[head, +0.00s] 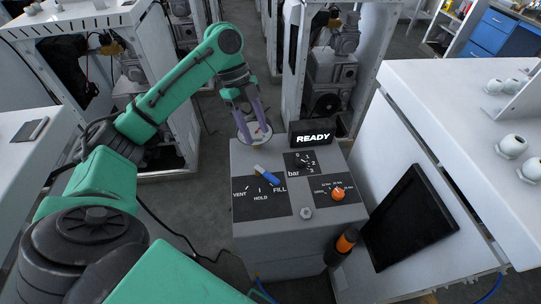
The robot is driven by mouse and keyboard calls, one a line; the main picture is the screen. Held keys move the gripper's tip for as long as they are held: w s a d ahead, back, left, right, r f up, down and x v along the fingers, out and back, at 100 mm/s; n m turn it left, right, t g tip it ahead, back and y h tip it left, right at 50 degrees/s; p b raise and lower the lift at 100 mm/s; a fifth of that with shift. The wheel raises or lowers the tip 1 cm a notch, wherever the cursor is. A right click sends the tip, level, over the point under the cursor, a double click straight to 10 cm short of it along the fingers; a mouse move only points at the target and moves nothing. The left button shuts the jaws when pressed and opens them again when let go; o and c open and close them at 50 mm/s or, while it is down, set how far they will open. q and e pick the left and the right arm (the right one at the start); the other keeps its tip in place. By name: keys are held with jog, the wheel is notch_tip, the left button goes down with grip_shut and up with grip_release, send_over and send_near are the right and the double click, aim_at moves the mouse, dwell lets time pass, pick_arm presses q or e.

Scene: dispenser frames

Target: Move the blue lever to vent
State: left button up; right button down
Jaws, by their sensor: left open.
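The blue lever (269,177) lies on the black panel marked VENT, HOLD and FILL, on top of the grey console (262,228). Its blue end points to the lower right, at the FILL label (279,190); a pale yellowish part shows at its upper left end. The VENT label (240,195) is at the panel's left and HOLD (260,198) at its lower middle. My left gripper (253,136) is open above the console's back edge, up and left of the lever and apart from it. A round pale thing shows behind its fingers. My right gripper is out of view.
A READY display (312,136) stands at the console's back right. A bar dial (301,163), an orange knob (338,193) and a small grey knob (306,213) are right of the lever. A black-and-orange cylinder (342,245) is at the front right. A white bench (440,95) stands right.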

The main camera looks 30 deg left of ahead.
pick_arm(q)
jog(key=p, duration=0.2)
send_near(273, 178)
jog(key=shift+s+d+f, duration=0.45)
jog(key=shift+d+f, duration=0.15)
jog(key=shift+f, duration=0.15)
jog(key=x, duration=0.5)
jog(key=shift+w+a+f, duration=0.2)
jog(key=shift+w+a, duration=0.05)
jog(key=shift+w, duration=0.15)
jog(key=shift+d+f, duration=0.15)
jog(key=shift+f, duration=0.1)
jog(key=shift+s+d, duration=0.1)
jog(key=shift+s, duration=0.05)
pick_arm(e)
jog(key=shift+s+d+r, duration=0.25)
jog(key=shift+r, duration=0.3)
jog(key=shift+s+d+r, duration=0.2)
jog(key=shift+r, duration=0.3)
pick_arm(q)
grip_shut()
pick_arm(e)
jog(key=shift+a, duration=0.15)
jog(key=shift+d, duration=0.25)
